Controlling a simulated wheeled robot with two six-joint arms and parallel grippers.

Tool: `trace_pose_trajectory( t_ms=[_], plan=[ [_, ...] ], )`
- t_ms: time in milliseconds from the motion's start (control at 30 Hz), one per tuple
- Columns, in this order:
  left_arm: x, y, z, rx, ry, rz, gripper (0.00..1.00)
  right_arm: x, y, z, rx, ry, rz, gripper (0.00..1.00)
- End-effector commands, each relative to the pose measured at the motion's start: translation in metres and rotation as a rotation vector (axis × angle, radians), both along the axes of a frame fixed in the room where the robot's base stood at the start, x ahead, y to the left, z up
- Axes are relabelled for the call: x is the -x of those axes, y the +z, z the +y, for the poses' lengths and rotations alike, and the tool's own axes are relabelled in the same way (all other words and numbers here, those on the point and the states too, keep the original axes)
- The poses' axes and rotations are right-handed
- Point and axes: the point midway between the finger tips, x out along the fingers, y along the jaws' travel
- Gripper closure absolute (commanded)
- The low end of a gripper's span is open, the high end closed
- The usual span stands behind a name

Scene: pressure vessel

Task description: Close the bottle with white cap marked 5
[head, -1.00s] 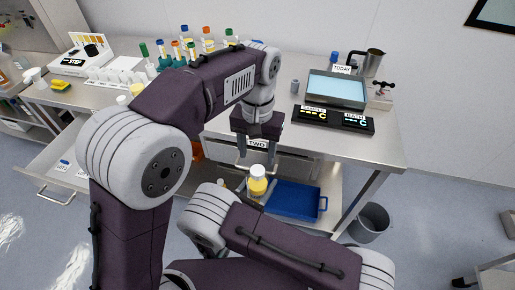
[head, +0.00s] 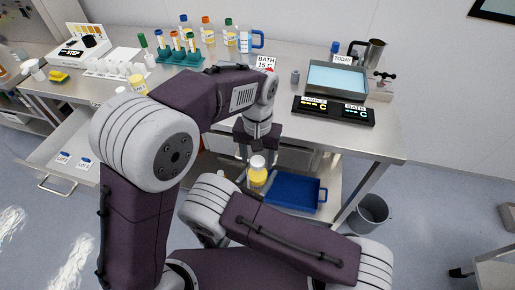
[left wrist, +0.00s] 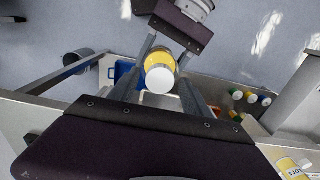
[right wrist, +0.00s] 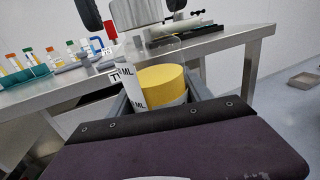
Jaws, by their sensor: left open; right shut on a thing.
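A bottle with yellow contents (head: 257,178) stands upright in my right gripper, below my left gripper. A white cap (head: 257,162) shows at its top; the left wrist view shows this white round top (left wrist: 160,80) from above, with yellow around it. I cannot read a 5 on it or tell how tightly it sits. My left gripper (head: 257,155) is open, pointing down, its fingers apart on either side above the cap. My right gripper (right wrist: 160,95) is shut on the bottle; the right wrist view shows the yellow body (right wrist: 160,80) and a white label reading ML.
A blue tray (head: 296,194) lies on the lower shelf to the right. The steel bench carries a water bath (head: 338,84), a display panel (head: 333,110) and a teal tube rack (head: 180,57). An open drawer (head: 65,165) is at the left. A bin (head: 368,214) stands on the floor.

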Motion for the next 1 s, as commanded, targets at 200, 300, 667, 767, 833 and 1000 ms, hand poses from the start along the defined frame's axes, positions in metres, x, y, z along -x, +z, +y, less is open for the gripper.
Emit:
trace_pose_trajectory(
  t_ms=[200,300,667,767,833,1000],
  plan=[
    [0.0,-0.0056,0.0,0.0,0.0,-0.001,0.44,0.0,0.0002,0.0,0.0,0.0,0.0,1.0],
    [0.0,-0.0054,0.0,0.0,0.0,-0.001,0.44,0.0,0.0002,0.0,0.0,0.0,0.0,1.0],
    [0.0,-0.0051,0.0,0.0,-0.002,-0.001,1.0,0.0,0.0001,0.0,0.0,0.0,0.0,1.0],
    [0.0,-0.0052,0.0,0.001,-0.099,-0.001,1.0,0.0,0.0001,0.0,0.0,0.0,0.0,1.0],
    [0.0,-0.0052,0.0,0.001,-0.168,-0.001,1.0,0.0,0.0001,0.0,0.0,0.0,0.0,1.0],
    [0.0,-0.0051,0.0,0.001,-0.163,-0.001,0.53,0.0,0.0001,0.0,0.0,0.0,0.0,1.0]
  ],
)
